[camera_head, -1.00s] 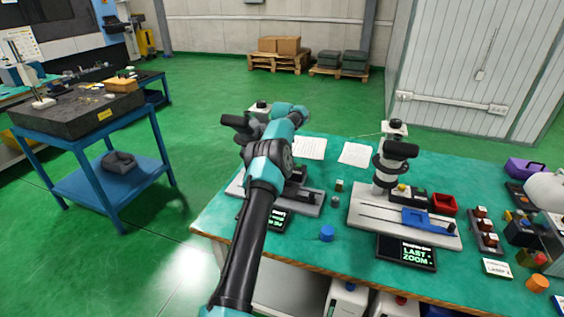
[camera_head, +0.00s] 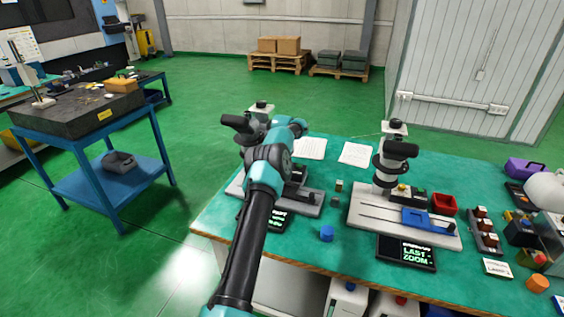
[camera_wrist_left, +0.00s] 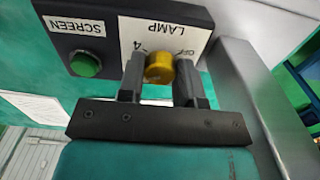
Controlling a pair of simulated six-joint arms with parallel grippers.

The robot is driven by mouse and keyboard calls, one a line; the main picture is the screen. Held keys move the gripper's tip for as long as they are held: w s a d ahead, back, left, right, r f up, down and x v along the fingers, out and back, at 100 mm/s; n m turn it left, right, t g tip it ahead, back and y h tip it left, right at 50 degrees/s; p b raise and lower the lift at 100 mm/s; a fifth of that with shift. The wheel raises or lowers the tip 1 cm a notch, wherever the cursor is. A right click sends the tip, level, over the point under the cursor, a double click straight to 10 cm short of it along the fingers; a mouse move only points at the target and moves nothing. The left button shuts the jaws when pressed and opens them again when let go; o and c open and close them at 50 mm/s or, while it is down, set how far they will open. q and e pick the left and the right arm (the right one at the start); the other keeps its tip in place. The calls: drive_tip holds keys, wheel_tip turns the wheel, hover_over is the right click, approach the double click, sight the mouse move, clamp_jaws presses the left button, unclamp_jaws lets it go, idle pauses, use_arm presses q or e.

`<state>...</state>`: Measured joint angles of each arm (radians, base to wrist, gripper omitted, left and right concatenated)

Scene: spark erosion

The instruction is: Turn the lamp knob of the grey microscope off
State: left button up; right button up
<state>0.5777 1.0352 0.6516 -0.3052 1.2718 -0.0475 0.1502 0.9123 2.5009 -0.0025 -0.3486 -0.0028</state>
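The lamp knob (camera_wrist_left: 159,68) is a round brass-yellow knob on a dark box with a white label, LAMP, reading upside down in the left wrist view; OFF and 4 are printed beside it. My left gripper (camera_wrist_left: 159,75) has one finger on each side of the knob, both against it. In the head view my left arm reaches to the left microscope (camera_head: 238,122), grey with a dark eyepiece, and covers much of it. There the knob and fingertips are hidden behind the arm. My right gripper is not in view.
A green SCREEN button (camera_wrist_left: 85,64) sits beside the lamp label. A second microscope (camera_head: 396,150) with a blue part stands to the right on the green bench (camera_head: 310,262). A blue cap (camera_head: 327,233) and a small display (camera_head: 406,252) lie near the front edge.

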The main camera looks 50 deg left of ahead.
use_arm(q)
drive_tip(key=c, duration=0.4)
